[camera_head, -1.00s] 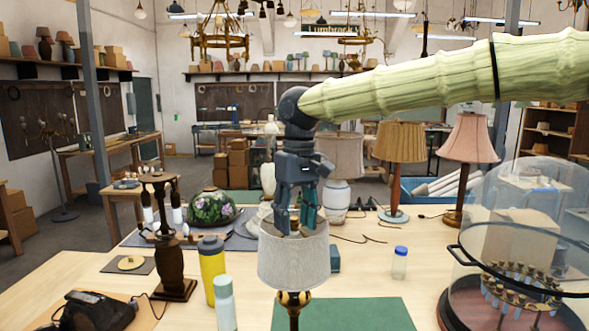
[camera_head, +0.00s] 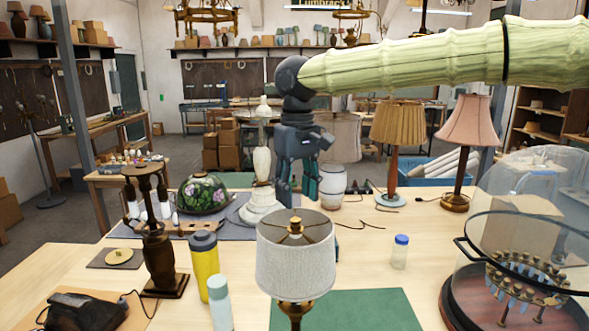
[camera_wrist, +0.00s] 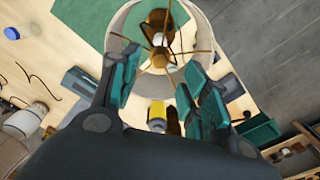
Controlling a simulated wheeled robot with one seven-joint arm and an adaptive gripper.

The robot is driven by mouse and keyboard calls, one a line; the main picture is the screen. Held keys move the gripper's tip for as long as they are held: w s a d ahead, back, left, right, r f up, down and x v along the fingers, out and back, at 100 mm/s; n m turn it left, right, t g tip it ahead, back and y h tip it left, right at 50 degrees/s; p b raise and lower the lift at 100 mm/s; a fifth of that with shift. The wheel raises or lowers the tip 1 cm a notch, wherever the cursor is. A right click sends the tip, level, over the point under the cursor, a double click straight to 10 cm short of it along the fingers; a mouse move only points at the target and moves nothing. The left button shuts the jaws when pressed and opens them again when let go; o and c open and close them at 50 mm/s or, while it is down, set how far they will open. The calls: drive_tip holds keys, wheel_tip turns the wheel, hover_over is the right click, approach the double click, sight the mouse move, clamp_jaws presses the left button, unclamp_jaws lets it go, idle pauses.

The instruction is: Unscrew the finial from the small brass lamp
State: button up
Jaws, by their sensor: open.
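The small brass lamp with a pale fabric shade (camera_head: 296,262) stands upright at the table's front centre. Its brass finial (camera_head: 295,222) shows in the middle of the shade's open top, where thin spokes meet. My gripper (camera_head: 297,200) is open and empty, fingers pointing down, above the shade in the head view. In the wrist view my gripper (camera_wrist: 160,74) has its teal fingers apart on either side of the shade's near rim. The shade (camera_wrist: 122,25) is seen from above there, with spokes and brass parts inside. The finial's threads cannot be made out.
A yellow bottle (camera_head: 204,268) and a pale green bottle (camera_head: 219,303) stand left of the lamp. A dark wooden lamp base (camera_head: 158,262) is further left. A glass dome (camera_head: 535,215) stands at right.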

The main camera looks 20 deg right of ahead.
sight(296, 219)
drive_tip(key=f, duration=0.2)
drive_tip(key=w+f+p, duration=0.1)
drive_tip(key=f, duration=0.1)
drive_tip(key=shift+s+f+p, duration=0.4)
drive_tip(key=shift+f+p, duration=0.05)
drive_tip(key=shift+f, duration=0.15)
drive_tip(key=shift+w+f, duration=0.25)
drive_tip(key=shift+f, duration=0.45)
drive_tip(key=shift+s+r, duration=0.1)
drive_tip(key=shift+s, duration=0.05)
clamp_jaws()
drive_tip(key=c, duration=1)
unclamp_jaws()
clamp_jaws()
